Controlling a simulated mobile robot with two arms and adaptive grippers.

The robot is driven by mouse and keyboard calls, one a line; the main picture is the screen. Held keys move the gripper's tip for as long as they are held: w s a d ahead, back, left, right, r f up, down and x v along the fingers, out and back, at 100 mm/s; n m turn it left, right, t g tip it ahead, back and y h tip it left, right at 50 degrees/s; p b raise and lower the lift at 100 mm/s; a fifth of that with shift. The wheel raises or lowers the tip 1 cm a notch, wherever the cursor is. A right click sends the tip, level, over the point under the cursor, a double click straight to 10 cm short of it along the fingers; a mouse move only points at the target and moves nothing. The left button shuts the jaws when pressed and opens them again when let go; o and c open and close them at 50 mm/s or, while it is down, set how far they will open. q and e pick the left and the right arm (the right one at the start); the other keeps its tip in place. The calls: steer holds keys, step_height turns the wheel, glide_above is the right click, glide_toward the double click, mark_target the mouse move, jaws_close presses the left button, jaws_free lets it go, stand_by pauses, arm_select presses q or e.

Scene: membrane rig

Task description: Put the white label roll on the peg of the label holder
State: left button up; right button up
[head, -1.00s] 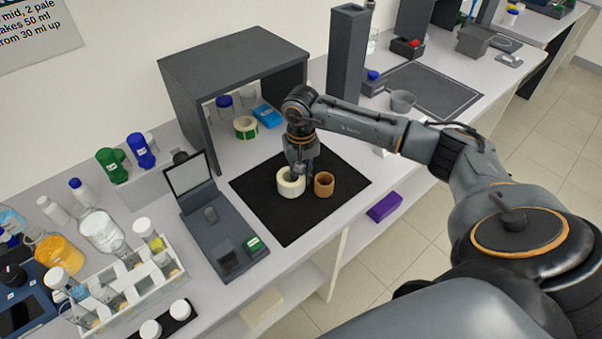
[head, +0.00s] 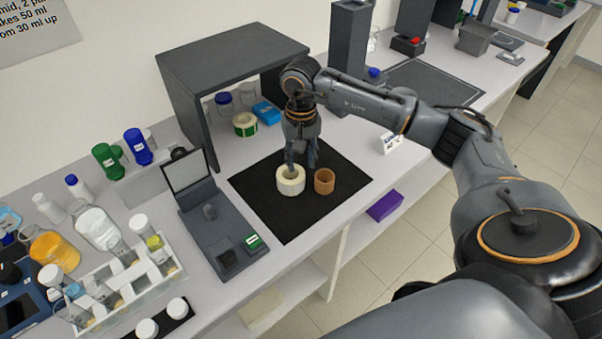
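The white label roll (head: 290,181) stands on the black mat (head: 272,217), its hole facing up. My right gripper (head: 301,166) is directly above it, pointing down. Its fingers look spread: one reaches over or into the roll's hole, the other is to the right, behind the roll's rim. Contact with the roll cannot be told. My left gripper is out of view.
A brown roll (head: 324,181) stands close to the right of the white one. A dark shelf (head: 233,56) covers a green-edged roll (head: 245,124) and a blue box (head: 267,112). A rack with tubes (head: 125,285) and bottles crowd the left.

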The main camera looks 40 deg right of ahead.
mark_target(301, 171)
step_height(301, 171, up, 7)
steer(key=b, duration=0.1)
stand_by(0.7)
